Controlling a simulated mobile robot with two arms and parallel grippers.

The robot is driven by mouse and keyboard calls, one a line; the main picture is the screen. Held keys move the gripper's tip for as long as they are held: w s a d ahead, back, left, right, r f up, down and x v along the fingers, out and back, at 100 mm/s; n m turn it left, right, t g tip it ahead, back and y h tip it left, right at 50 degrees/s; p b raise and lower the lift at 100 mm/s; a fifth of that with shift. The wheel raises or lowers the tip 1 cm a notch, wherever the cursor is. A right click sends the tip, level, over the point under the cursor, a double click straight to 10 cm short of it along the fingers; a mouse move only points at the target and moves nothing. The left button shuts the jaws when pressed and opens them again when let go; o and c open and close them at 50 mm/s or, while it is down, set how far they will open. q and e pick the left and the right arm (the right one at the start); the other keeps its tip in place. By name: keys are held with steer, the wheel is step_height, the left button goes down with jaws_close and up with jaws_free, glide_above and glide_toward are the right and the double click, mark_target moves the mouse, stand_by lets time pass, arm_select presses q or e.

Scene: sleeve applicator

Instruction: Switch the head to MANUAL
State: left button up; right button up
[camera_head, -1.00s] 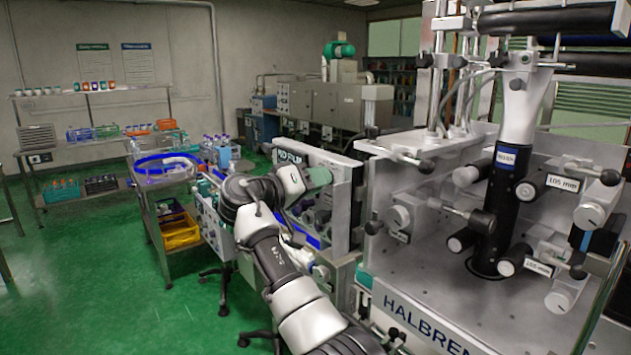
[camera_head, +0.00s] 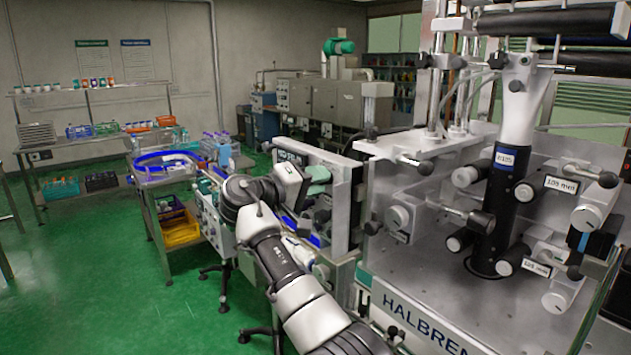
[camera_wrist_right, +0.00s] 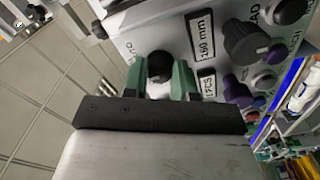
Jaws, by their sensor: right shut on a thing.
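In the right wrist view, a light control panel (camera_wrist_right: 215,28) fills the upper part. A round black knob (camera_wrist_right: 160,66) sits on it, with partly hidden lettering beside it that seems to begin "AUT". My right gripper (camera_wrist_right: 163,78) has its green fingers on either side of this knob and is shut on it. The knob's pointer and setting cannot be read. In the head view, my right gripper (camera_head: 318,178) is at the left end of the large machine (camera_head: 430,290); the knob is hidden there. My left gripper is not in view.
Other knobs and buttons crowd the panel's right side. In the head view, a cart with a yellow crate (camera_head: 180,230) stands left; green floor (camera_head: 90,270) is open there.

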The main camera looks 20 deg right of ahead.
steer(key=shift+r, duration=0.1)
steer(key=o, duration=0.9)
steer(key=shift+d, duration=0.15)
steer(key=shift+o, duration=0.2)
steer(key=b+v, duration=0.4)
steer(key=v, duration=0.7)
steer(key=shift+w, duration=0.1)
